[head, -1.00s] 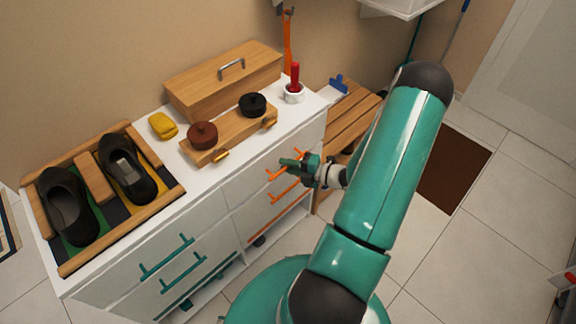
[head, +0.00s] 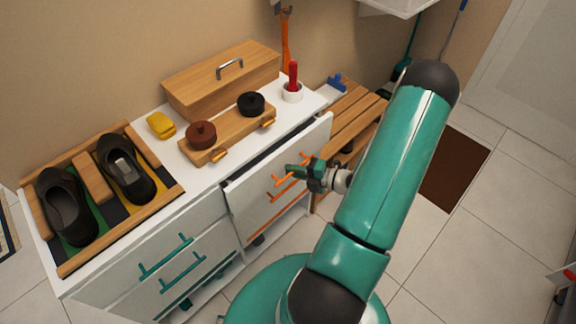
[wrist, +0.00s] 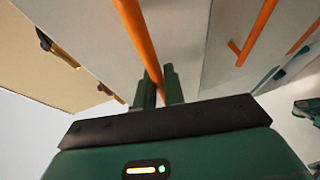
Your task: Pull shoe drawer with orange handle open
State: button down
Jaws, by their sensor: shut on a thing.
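The shoe drawer (head: 245,196) with the orange handle (head: 279,181) is in the right column of the white cabinet. It stands partly out, and a dark gap shows behind its front's top edge. My gripper (head: 297,171) is at this upper orange handle. In the wrist view my gripper's fingers (wrist: 158,88) are shut around the orange bar (wrist: 138,38). A second orange handle (head: 285,189) sits just below; it also shows in the wrist view (wrist: 256,30). The inside of the drawer is mostly hidden.
Teal handles (head: 166,256) mark the left column. A shoe tray (head: 157,202) with two dark shoes, a wooden box (head: 205,90) and a yellow sponge (head: 160,125) are on top. A slatted bench (head: 350,122) stands right.

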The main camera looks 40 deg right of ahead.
jog(key=s, duration=2.1)
jog(key=shift+s+d, duration=0.25)
jog(key=c, duration=1.8)
grip_release()
jog(key=shift+d, duration=0.1)
jog(key=v, duration=1.3)
jog(key=shift+s+r, duration=0.2)
jog(key=shift+s, duration=0.2)
jog(key=shift+w, duration=0.1)
